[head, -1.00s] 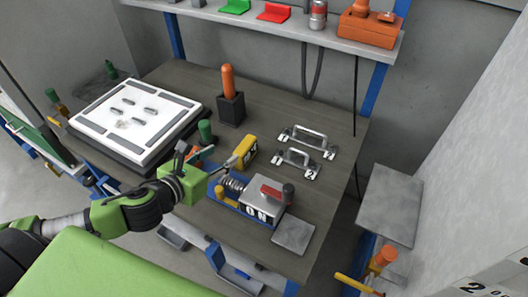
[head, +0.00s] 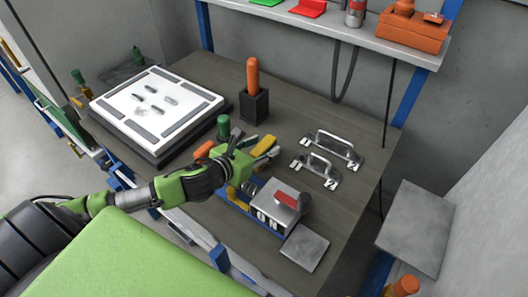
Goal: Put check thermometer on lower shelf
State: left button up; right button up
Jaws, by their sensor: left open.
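A small yellow instrument (head: 265,145), which may be the check thermometer, lies on the dark workbench (head: 310,112), partly hidden by my left gripper. My left gripper (head: 257,145) is open, its fingers close around or just over the yellow instrument; I cannot tell whether they touch it. An upper shelf (head: 330,27) runs along the back wall. A lower grey shelf-like plate (head: 415,228) stands at the right, below bench level, and its visible top is bare. My right gripper is not in view.
A white panel (head: 150,105) lies at the bench's left. A black block (head: 254,105) holds an orange handle. Metal handles (head: 333,145) marked 1 and 2 are at the right. An ON-marked box (head: 279,205) stands in front of the gripper. An orange case (head: 413,30) sits on the upper shelf.

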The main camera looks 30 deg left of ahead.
pick_arm(q)
jog(key=shift+p+x, duration=0.35)
jog(key=shift+x, duration=2.75)
grip_shut()
